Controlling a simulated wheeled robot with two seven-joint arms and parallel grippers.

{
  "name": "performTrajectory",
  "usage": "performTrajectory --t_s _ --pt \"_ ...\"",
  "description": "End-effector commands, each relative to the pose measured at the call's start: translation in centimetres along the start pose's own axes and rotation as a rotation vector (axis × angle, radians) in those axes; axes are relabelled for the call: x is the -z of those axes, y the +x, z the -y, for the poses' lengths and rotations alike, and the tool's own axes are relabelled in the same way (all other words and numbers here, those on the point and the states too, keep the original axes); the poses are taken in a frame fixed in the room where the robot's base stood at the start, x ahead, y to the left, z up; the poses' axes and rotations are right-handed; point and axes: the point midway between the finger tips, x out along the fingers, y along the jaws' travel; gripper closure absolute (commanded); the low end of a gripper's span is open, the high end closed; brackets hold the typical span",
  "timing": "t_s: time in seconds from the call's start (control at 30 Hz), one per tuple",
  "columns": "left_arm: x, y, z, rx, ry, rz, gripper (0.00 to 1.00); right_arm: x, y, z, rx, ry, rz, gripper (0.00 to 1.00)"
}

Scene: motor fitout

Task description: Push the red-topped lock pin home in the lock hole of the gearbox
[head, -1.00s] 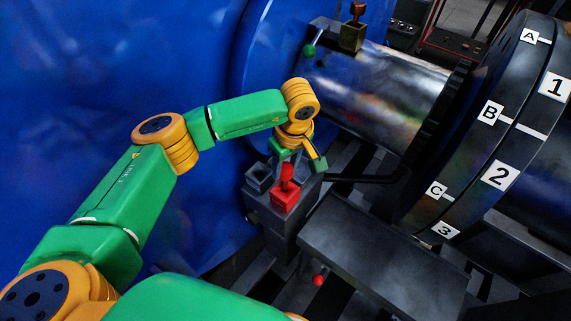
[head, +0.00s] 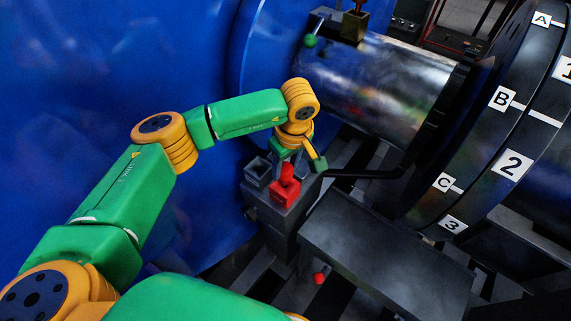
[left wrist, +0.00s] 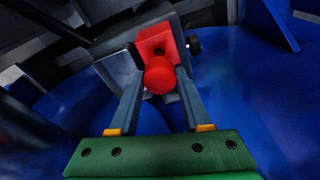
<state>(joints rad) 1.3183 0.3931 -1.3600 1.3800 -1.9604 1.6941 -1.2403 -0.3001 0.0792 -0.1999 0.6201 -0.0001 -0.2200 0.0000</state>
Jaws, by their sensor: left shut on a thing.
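The red knob of the lock pin (head: 287,174) stands over a red block (head: 284,194) on a dark grey housing, apparently the gearbox. In the left wrist view, the round red knob (left wrist: 160,76) lies between the two fingers of my left gripper (left wrist: 160,85), with the red block (left wrist: 154,38) just beyond it. My left gripper (head: 287,160) reaches down from above and is shut on the pin. The pin's shank and the hole are hidden, so I cannot tell how deep it sits. My right gripper is not in view.
A grey open-topped socket (head: 256,170) stands beside the red block. A blue casing (head: 110,70) fills the left; a dark slab (head: 385,255) and large numbered wheel (head: 480,130) lie right.

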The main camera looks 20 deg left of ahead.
Motion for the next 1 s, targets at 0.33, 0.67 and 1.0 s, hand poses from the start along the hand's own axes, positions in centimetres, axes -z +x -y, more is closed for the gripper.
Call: performTrajectory --t_s 0.33,0.67,1.0 --pt "-0.1 1.0 0.0 0.0 0.0 0.0 1.0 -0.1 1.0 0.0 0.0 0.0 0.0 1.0" --pt "-0.3 1.8 0.0 0.0 0.0 -0.001 1.0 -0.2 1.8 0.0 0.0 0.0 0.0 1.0" --pt "-0.3 2.0 0.0 0.0 0.0 0.0 0.17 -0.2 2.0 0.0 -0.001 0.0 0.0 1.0"
